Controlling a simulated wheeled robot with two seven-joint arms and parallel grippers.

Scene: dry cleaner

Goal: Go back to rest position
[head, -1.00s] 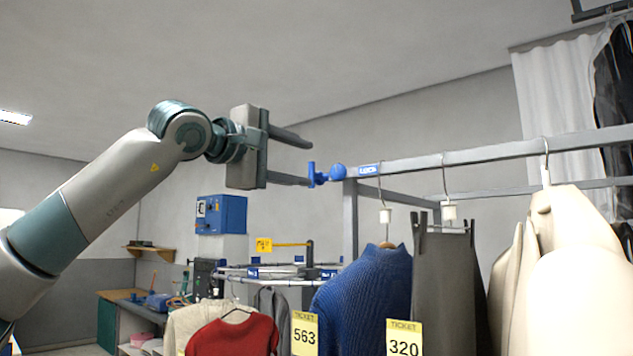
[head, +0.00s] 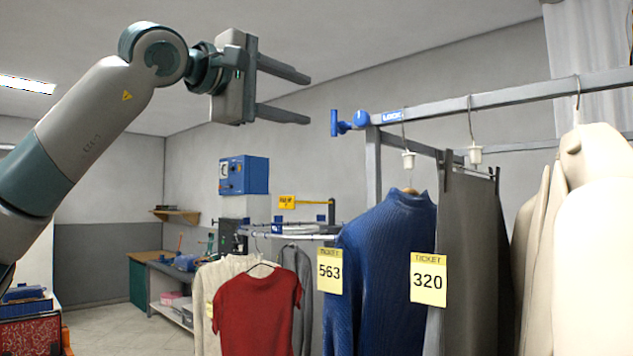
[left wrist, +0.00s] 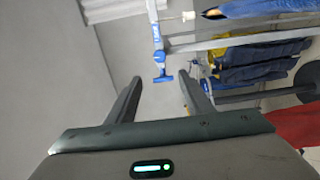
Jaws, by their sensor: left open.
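My left gripper (head: 309,98) is raised at the upper left in the head view. Its two fingers are apart with nothing between them, and they point right toward the clothes rail. In the left wrist view the fingers (left wrist: 161,82) are also apart and empty. A blue T-shaped handle (head: 336,122) sits at the rail's near end, a short gap beyond the fingertips. The blue handle also shows in the left wrist view (left wrist: 159,66), ahead of the fingers. My right gripper is in neither view.
The grey rail (head: 450,109) carries a blue sweater (head: 385,255), grey trousers (head: 470,250) and cream garments (head: 595,230). A red shirt (head: 256,312) hangs lower left. A blue box (head: 244,175) is on the far wall. Free air lies around the left gripper.

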